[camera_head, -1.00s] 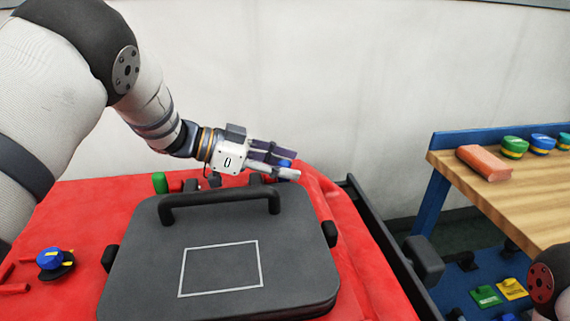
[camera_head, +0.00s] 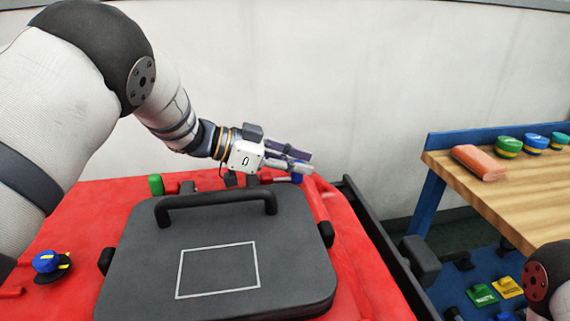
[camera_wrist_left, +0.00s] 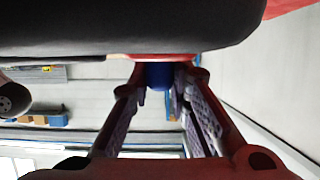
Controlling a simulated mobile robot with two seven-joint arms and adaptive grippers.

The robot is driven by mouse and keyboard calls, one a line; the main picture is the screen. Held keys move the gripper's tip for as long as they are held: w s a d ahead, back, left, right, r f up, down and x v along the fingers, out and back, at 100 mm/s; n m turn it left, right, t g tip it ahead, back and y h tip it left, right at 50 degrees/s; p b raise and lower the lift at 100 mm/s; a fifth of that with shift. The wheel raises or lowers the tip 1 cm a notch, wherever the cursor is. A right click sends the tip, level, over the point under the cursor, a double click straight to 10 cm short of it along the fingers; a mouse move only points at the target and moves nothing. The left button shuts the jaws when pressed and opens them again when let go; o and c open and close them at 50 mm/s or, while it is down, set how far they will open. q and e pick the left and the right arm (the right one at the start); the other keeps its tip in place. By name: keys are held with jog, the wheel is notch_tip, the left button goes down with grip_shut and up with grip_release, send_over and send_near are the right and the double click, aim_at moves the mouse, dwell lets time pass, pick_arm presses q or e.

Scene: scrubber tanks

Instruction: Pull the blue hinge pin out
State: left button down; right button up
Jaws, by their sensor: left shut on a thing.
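The blue hinge pin (camera_head: 297,178) shows as a small blue end at the back right of the grey lid (camera_head: 290,270), just below my left gripper's fingertips (camera_head: 305,164). In the left wrist view the blue pin (camera_wrist_left: 159,75) sits between the tips of both fingers (camera_wrist_left: 158,95), and the left gripper is shut on it. My right gripper is out of view.
The lid with its black handle (camera_head: 216,200) lies on the red tank top (camera_head: 375,290). A green knob (camera_head: 156,184) stands at its back left and a blue-and-yellow knob (camera_head: 46,261) at the left. A wooden bench (camera_head: 520,185) stands to the right. The pale wall (camera_head: 350,90) is behind.

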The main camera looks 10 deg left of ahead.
pick_arm(q)
jog(key=shift+d, duration=0.15)
jog(key=c, duration=1.5)
grip_release()
jog(key=shift+d, duration=0.15)
jog(key=v, duration=1.2)
